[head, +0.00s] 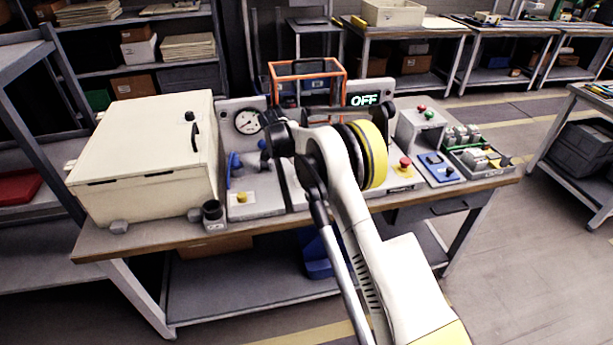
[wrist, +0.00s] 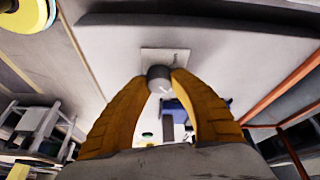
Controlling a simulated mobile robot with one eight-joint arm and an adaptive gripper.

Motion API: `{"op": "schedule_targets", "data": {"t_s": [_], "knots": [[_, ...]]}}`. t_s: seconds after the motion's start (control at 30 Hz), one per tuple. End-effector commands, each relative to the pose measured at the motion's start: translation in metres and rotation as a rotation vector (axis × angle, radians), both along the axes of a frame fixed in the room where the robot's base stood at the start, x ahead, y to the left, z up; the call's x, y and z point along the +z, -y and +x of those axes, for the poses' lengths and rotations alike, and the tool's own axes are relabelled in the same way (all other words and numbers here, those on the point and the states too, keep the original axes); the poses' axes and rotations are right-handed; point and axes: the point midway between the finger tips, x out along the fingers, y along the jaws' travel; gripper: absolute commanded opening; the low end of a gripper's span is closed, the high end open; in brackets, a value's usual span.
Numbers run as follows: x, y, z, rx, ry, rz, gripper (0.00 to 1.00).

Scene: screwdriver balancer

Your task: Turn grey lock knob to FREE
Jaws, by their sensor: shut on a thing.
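The grey lock knob (wrist: 158,74) is a small round knob in front of a white label plate (wrist: 178,55) on a pale panel, in the wrist view. A light mark shows on the knob's face, but the lettering on the plate is too small to read. My gripper (wrist: 159,84) has its two orange fingers on either side of the knob, shut on it. In the head view my arm covers the middle of the bench, and I cannot make out the knob or the fingertips there.
A cream cabinet (head: 150,158) stands on the bench's left, near a round gauge (head: 248,121). An orange frame (head: 307,68) and a display reading OFF (head: 364,100) are behind my arm. A red button (head: 405,162) and a blue plate (head: 438,168) are at the right.

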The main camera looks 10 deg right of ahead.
Motion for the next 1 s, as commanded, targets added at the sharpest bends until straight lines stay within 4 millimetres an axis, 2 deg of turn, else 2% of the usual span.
{"op": "schedule_targets", "data": {"t_s": [0.6, 0.63, 0.7, 1.0], "knots": [[-0.0010, 0.0002, -0.0006, -0.042, -0.002, 0.002, 0.00], [-0.0010, 0.0002, -0.0006, -0.042, -0.002, 0.002, 0.33], [-0.0009, 0.0002, -0.0005, -0.042, -0.001, 0.001, 0.51], [0.0004, -0.0002, -0.0002, -0.040, -0.001, 0.001, 0.51]]}}
